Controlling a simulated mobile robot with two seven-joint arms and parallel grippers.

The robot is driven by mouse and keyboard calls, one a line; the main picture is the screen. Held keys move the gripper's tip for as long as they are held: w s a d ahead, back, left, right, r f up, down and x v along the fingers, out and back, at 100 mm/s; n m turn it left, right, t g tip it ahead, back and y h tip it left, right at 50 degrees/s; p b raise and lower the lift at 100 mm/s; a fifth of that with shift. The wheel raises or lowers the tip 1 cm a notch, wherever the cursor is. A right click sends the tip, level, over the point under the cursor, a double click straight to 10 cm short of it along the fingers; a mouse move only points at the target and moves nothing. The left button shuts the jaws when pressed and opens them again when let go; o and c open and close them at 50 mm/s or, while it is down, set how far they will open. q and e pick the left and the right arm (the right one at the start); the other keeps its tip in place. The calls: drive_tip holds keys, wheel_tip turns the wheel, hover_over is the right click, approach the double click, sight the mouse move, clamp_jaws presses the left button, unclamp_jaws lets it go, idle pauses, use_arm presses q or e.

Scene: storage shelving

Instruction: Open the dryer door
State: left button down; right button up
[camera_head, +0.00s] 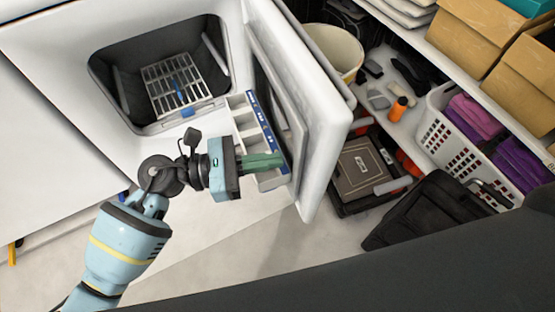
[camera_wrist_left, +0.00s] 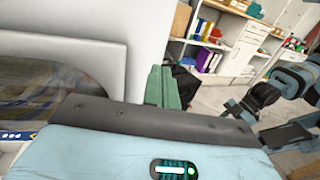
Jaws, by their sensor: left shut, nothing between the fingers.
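The white dryer (camera_head: 60,50) stands at the upper left in the head view. Its door (camera_head: 322,120) is swung open to the right, and the dark drum opening (camera_head: 120,95) with a wire rack inside is exposed. My left gripper (camera_head: 278,160) has its green fingers shut and empty, beside the inner face of the door near its lower edge. I cannot tell whether the fingers touch the door. In the left wrist view the shut fingers (camera_wrist_left: 162,88) show in front of a white panel (camera_wrist_left: 145,35).
A white compartment tray with a blue strip (camera_head: 262,125) sits between dryer and door. Floor is clear below the door.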

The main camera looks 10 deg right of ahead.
use_arm(q)
drive_tip(key=s+a, duration=0.1)
drive_tip(key=a, duration=0.9)
drive_tip(key=shift+s, duration=0.3)
